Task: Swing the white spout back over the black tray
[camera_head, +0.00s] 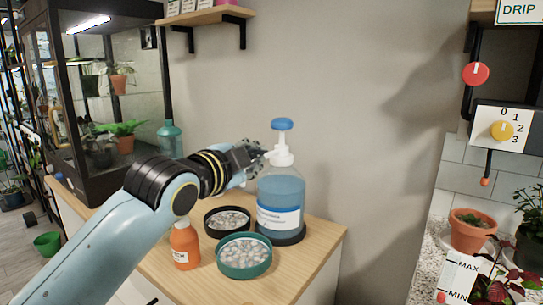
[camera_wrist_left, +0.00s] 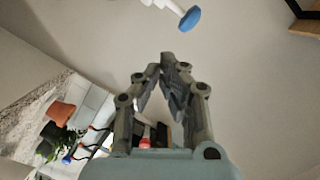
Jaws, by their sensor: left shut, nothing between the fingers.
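The pump bottle (camera_head: 280,192) of blue liquid stands upright at the back right of the wooden top, with a white pump collar and a blue cap (camera_head: 281,124). Its white spout (camera_head: 269,154) points left, toward my gripper. The black tray (camera_head: 208,230), round and filled with pebbles, lies left of the bottle, below my gripper. My left gripper (camera_head: 254,156) is shut and empty, close beside the spout; I cannot tell whether they touch. In the left wrist view the shut fingertips (camera_wrist_left: 168,58) show apart from the blue cap (camera_wrist_left: 190,19) and white pump part (camera_wrist_left: 161,3).
A green tray (camera_head: 244,275) of pebbles lies in front of the black tray, with an orange bottle (camera_head: 185,246) on its left. A glass plant cabinet (camera_head: 100,85) stands left. A dial panel (camera_head: 501,128) and potted plants (camera_head: 470,230) are at right.

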